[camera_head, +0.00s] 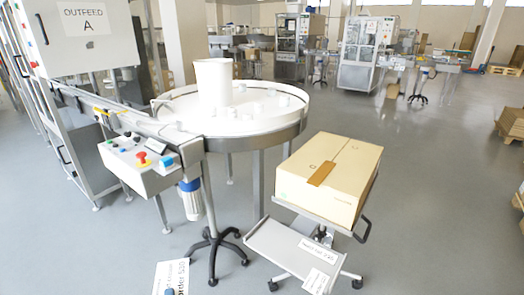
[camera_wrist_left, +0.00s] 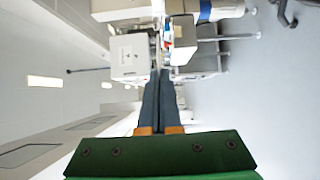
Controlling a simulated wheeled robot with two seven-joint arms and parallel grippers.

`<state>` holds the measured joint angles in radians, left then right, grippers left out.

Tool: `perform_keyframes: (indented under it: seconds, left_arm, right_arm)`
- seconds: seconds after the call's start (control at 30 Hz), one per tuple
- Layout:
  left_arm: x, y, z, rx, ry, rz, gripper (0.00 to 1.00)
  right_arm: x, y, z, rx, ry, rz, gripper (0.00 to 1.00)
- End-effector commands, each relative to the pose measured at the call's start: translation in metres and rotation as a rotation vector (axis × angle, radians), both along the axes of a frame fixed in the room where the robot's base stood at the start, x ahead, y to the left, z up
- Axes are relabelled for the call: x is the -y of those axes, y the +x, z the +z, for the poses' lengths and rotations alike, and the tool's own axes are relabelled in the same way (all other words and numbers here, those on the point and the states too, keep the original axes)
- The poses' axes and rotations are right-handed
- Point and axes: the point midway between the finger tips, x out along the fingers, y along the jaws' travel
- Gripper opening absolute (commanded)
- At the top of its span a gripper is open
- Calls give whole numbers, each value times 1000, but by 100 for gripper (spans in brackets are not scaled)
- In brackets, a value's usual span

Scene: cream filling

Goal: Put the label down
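A white label (camera_head: 172,277) with dark printed text shows at the bottom edge of the head view, partly cut off. The dark tip of my left gripper (camera_head: 168,292) meets it there. In the left wrist view the two dark fingers of my left gripper (camera_wrist_left: 160,75) lie close together, with at most a thin gap. The label itself is hard to make out between the tips in that view. My right gripper is not in view.
A grey cart tray (camera_head: 283,252) with white tags stands ahead right, below a cardboard box (camera_head: 330,180). A round table (camera_head: 240,122) with a white cylinder (camera_head: 213,83) and a control panel (camera_head: 140,160) stand ahead left. Floor (camera_head: 430,220) is clear at right.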

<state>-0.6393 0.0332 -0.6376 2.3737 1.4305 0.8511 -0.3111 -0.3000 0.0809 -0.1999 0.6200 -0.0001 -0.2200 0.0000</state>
Motion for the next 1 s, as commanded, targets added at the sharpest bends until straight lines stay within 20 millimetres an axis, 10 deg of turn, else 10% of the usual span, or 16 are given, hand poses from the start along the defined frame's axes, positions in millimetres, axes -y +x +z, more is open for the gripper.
perform_keyframes:
  seconds: [0.13, 1.0]
  left_arm:
    - [-1, -15, 30, -4, -2, 125, 0]
    - [-2, -17, 29, -3, 3, 140, 0]
  right_arm:
    - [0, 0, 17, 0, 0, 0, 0]
    - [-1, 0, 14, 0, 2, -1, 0]
